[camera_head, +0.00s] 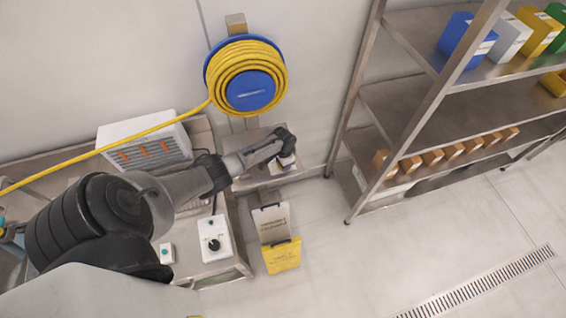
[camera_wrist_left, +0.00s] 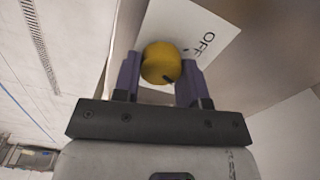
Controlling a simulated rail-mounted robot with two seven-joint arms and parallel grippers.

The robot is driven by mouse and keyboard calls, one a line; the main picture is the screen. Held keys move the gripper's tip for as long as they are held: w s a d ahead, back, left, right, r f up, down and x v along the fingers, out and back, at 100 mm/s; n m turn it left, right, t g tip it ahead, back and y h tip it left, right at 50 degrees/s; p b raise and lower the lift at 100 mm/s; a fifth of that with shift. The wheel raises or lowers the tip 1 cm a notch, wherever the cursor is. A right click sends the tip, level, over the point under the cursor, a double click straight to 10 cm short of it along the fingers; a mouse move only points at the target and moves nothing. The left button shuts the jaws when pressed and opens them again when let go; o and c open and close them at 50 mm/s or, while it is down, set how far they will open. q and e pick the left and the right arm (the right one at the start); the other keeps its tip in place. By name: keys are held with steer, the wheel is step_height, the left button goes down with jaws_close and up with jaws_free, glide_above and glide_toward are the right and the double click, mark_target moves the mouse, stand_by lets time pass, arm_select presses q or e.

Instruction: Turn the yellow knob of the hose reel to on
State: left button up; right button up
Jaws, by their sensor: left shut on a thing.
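The hose reel (camera_head: 250,88) is a blue disc wound with yellow hose on the wall in the head view. My left arm reaches below it, with its gripper (camera_head: 287,161) at a small metal shelf or box under the reel. In the left wrist view, the yellow knob (camera_wrist_left: 160,62) sits between the two fingers of my left gripper (camera_wrist_left: 160,80), which is shut on it. A dark mark shows on the knob's lower edge. A white plate (camera_wrist_left: 190,25) behind the knob reads OFF; any other lettering is hidden. My right gripper is not in view.
A metal shelf rack (camera_head: 380,110) with coloured bins and small brown boxes stands on the right. A bench with a white vented unit (camera_head: 145,140) and a black-dial box (camera_head: 214,239) is on the left. The floor at right is clear.

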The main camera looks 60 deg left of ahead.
arm_select(q)
steer(key=m, duration=0.3)
steer(key=shift+m, duration=0.4)
steer(key=shift+d, duration=0.1)
stand_by(0.4)
steer(key=o, duration=0.9)
steer(key=shift+o, duration=0.2)
